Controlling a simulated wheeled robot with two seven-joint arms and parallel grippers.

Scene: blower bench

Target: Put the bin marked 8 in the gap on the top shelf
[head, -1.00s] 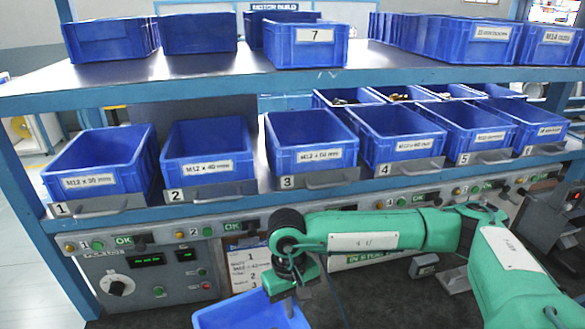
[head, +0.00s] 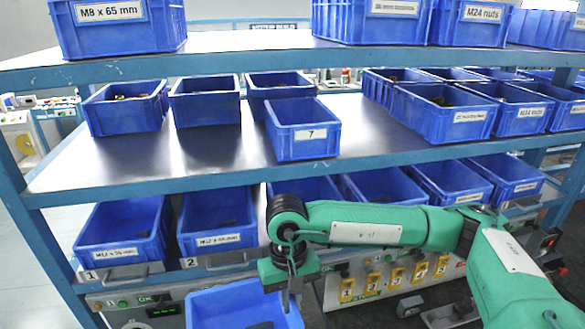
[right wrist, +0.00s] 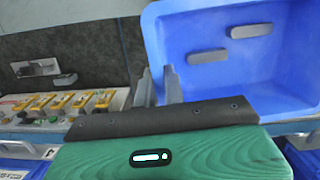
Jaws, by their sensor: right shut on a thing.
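My right gripper (head: 290,292) is shut on the wall of a blue bin (head: 222,303) at the bottom of the head view. Its fingers (right wrist: 158,88) also show against the bin's wall in the right wrist view, and two small grey pieces (right wrist: 251,31) show inside the bin (right wrist: 225,85). The bin's label is hidden, so I cannot read its mark. The top shelf (head: 250,40) has a bare stretch between the M8 x 65 mm bin (head: 115,38) on the left and a labelled blue bin (head: 370,25) on the right. My left gripper is not in view.
The shelf below holds a bin marked 7 (head: 303,146), standing forward, and several other blue bins. A lower row of bins (head: 120,235) stands above a control panel. The top shelf's blue front edge (head: 240,66) crosses the view above the held bin.

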